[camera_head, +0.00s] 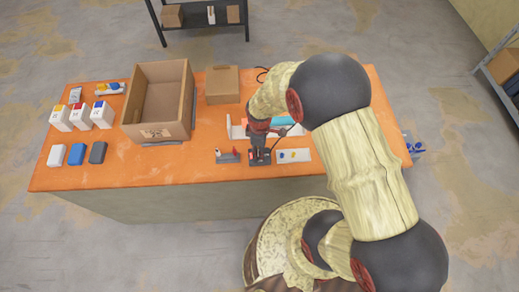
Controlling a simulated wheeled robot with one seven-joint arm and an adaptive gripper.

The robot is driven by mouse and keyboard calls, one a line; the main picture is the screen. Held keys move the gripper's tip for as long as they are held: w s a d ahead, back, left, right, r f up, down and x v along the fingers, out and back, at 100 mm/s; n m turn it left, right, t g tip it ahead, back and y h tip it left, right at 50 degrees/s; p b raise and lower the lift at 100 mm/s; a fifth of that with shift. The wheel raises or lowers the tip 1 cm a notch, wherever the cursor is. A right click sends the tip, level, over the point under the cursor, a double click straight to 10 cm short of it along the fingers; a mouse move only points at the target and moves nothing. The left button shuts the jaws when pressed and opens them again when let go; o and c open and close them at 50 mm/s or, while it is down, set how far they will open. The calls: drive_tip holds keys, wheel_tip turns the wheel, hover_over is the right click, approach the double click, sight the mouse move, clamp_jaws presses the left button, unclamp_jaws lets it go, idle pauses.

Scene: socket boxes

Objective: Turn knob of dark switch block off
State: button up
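A small dark block (259,161) with red on it sits near the front edge of the orange table. It looks like the dark switch block. My gripper (259,150) points down right over it, at or just above its top. The gripper covers most of the block, so the knob and its setting are hidden. The fingers are too small and dark to show whether they are open or shut, or whether they touch the knob.
A grey block with red parts (228,157) stands close left of the gripper, and a white panel with blue and yellow spots (293,156) close right. An open cardboard box (141,131), a closed carton (222,86) and several small boxes (101,115) stand farther left on the table (200,172).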

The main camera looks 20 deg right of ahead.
drive_tip(key=c, duration=0.6)
clamp_jaws()
drive_tip(key=shift+m, duration=0.3)
drive_tip(key=m, duration=0.3)
drive_tip(key=shift+m, duration=0.4)
drive_tip(key=m, duration=0.3)
drive_tip(key=shift+m, duration=0.3)
drive_tip(key=m, duration=0.4)
drive_tip(key=shift+m+b, duration=0.3)
drive_tip(key=shift+b, duration=0.05)
drive_tip(key=m, duration=0.5)
drive_tip(key=shift+m, duration=0.3)
